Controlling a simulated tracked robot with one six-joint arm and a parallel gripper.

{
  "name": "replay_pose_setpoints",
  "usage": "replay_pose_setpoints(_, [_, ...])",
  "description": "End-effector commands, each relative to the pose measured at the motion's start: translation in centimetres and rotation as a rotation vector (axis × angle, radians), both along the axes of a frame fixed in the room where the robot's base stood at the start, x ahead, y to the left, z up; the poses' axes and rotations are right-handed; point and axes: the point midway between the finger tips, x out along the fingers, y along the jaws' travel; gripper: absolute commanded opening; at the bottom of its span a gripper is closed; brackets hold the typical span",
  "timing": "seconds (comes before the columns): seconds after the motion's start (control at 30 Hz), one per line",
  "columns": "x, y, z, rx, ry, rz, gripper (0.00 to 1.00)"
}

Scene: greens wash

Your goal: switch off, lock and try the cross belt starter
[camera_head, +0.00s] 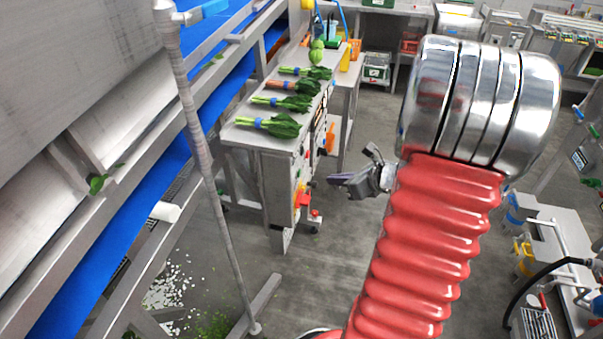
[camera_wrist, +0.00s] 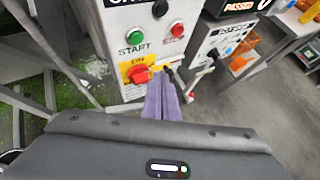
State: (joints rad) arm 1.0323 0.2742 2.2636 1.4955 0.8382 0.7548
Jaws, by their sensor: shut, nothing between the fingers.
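The starter box (camera_wrist: 112,48) fills the upper middle of the wrist view. Its top label is cut off by the frame edge, so I cannot read the name. It carries a green START button (camera_wrist: 135,36), a red button (camera_wrist: 178,29), a black knob (camera_wrist: 160,8) and a red rotary switch (camera_wrist: 140,76) on a yellow plate marked ON. My gripper (camera_wrist: 162,103) is shut and empty, its purple-grey fingertips just right of the red switch; contact is unclear. In the head view my gripper (camera_head: 335,181) is right of the bench end with red and yellow controls (camera_head: 301,198).
A second grey box (camera_wrist: 214,43) with black controls and a lever stands right of the starter. In the head view, bunched greens (camera_head: 270,125) lie on the bench. A blue conveyor belt (camera_head: 120,240) runs at left. Floor (camera_head: 325,245) near the gripper is clear.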

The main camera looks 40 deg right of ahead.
Motion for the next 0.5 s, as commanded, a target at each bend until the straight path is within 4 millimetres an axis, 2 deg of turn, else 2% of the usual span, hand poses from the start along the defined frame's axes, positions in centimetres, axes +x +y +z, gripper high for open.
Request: replay_pose_setpoints(0.5, [4.2, 3.4, 0.0, 0.0, 0.0, 0.004, 0.0])
